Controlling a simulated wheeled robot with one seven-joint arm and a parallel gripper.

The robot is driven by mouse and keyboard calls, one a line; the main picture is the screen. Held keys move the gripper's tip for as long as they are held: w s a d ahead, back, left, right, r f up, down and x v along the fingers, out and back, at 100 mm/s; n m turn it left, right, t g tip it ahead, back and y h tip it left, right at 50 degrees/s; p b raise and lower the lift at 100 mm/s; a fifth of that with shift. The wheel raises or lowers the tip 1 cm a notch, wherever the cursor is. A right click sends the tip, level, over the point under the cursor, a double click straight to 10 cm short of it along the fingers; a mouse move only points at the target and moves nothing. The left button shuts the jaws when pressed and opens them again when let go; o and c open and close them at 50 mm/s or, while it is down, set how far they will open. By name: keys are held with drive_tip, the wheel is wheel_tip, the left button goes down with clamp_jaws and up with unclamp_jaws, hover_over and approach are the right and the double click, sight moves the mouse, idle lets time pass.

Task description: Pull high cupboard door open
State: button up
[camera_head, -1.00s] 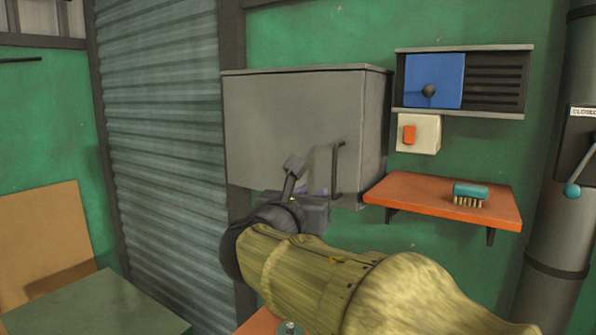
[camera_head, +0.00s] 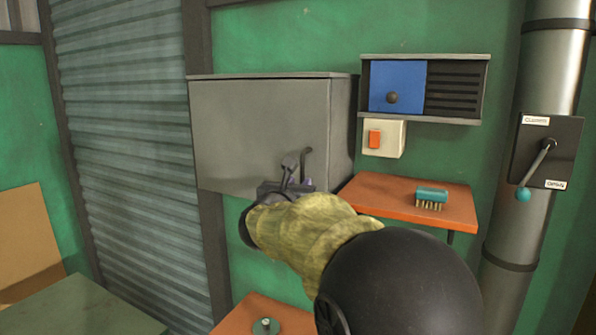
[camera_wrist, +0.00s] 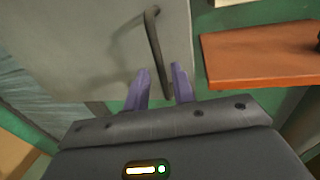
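The high cupboard (camera_head: 245,125) is a grey box on the green wall, and its door looks shut. A dark, bent bar handle (camera_head: 308,158) stands upright near the door's lower right edge; it also shows in the wrist view (camera_wrist: 153,36). My gripper (camera_head: 299,178) is at the lower part of the handle, partly hidden by my arm in the head view. In the wrist view, its two purple fingers (camera_wrist: 161,68) are apart, and the handle's lower length appears between them. I see no finger clearly pressed on the bar.
An orange shelf (camera_head: 385,203) with a teal brush (camera_head: 431,198) is right of the cupboard. Above it are a switch (camera_head: 383,138) and a blue-panelled box (camera_head: 398,86). A lever pipe (camera_head: 540,70) stands at far right. An orange surface (camera_head: 235,320) is below.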

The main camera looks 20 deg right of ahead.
sight(302, 180)
drive_tip(key=p+x, duration=0.1)
drive_tip(key=x, duration=0.3)
drive_tip(key=shift+w+d+p, duration=0.25)
drive_tip(key=shift+p, duration=0.05)
clamp_jaws()
